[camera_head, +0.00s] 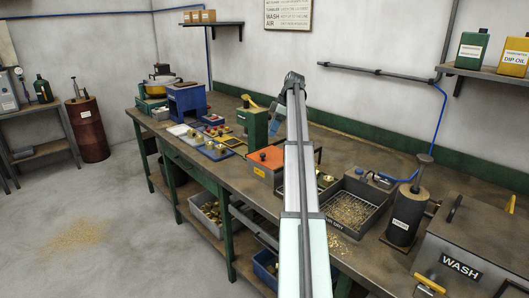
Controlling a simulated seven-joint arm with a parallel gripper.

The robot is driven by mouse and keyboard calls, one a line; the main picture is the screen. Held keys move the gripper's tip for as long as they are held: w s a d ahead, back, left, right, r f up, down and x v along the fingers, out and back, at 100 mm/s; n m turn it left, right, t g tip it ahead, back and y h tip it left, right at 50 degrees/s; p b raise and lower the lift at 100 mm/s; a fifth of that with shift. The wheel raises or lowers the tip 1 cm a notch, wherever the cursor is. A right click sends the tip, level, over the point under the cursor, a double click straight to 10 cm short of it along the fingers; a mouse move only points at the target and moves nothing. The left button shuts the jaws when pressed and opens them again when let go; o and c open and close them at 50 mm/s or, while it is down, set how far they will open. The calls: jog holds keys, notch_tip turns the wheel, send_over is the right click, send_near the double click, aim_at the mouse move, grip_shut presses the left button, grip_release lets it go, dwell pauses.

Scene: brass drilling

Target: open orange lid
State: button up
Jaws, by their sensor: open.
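The orange lid (268,157) lies flat on top of a grey box with a small yellow label, near the middle of the workbench. It looks closed. My arm reaches up through the middle of the view and bends down at its far end. My gripper (273,132) is at that small blue-grey end, just above and beyond the lid in the picture. It is open and appears apart from the lid. The fingers are too small to make out, and my arm covers the bench right of the lid.
A green machine (254,122) stands close behind the lid. Blue trays with brass parts (215,152) lie left of it. Right of my arm are a dark bin of shavings (350,211), a dark cylinder (406,216) and a grey WASH box (475,245).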

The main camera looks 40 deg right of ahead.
jog(key=x, duration=0.8)
jog(key=d+x, duration=0.1)
jog(key=x, duration=0.2)
jog(key=shift+w+a+f, duration=0.1)
jog(key=shift+a+f, duration=0.05)
jog(key=shift+f, duration=0.35)
jog(key=shift+c, duration=0.5)
grip_shut()
